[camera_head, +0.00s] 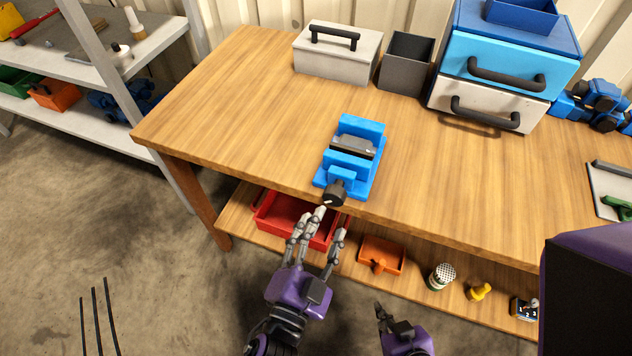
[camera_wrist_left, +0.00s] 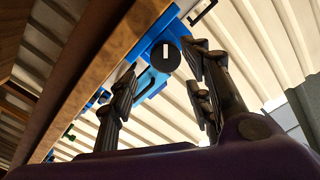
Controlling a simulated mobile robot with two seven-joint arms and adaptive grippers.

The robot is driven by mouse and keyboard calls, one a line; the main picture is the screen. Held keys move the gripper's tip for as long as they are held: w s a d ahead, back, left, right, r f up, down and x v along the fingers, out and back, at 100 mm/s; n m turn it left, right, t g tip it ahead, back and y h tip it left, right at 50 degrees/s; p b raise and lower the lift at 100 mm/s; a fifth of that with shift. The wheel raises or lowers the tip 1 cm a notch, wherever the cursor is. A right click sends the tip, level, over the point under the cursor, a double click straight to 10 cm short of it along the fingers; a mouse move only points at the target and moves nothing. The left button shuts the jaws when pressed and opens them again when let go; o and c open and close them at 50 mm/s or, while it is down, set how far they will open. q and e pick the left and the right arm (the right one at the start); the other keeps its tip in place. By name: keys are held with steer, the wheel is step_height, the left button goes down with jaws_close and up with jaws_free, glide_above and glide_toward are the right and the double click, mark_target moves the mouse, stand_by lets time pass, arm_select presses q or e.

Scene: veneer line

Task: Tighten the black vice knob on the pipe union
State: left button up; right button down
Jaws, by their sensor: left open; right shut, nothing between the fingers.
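The blue vice (camera_head: 350,165) stands near the front edge of the wooden bench. A grey piece, seemingly the pipe union (camera_head: 352,147), lies across its jaws. The black vice knob (camera_head: 336,193) sticks out at the front of the vice, over the bench edge. In the left wrist view the round black knob (camera_wrist_left: 165,56) carries a light bar mark and shows between the fingers. My left gripper (camera_head: 328,222) is open just in front of and below the knob, with no clear contact. My right gripper (camera_head: 392,316) is shut and empty at the bottom of the head view.
The bench front edge (camera_head: 420,226) runs close to my left fingers. Below, a shelf holds a red tray (camera_head: 268,212), an orange bin (camera_head: 381,256) and small items. A grey toolbox (camera_head: 338,62), dark bin (camera_head: 405,72) and blue drawers (camera_head: 510,45) stand behind. The bench left of the vice is clear.

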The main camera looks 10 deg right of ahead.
arm_select(q)
steer(key=v, duration=0.5)
steer(key=shift+w+d, duration=0.1)
stand_by(0.5)
steer(key=shift+o, duration=0.4)
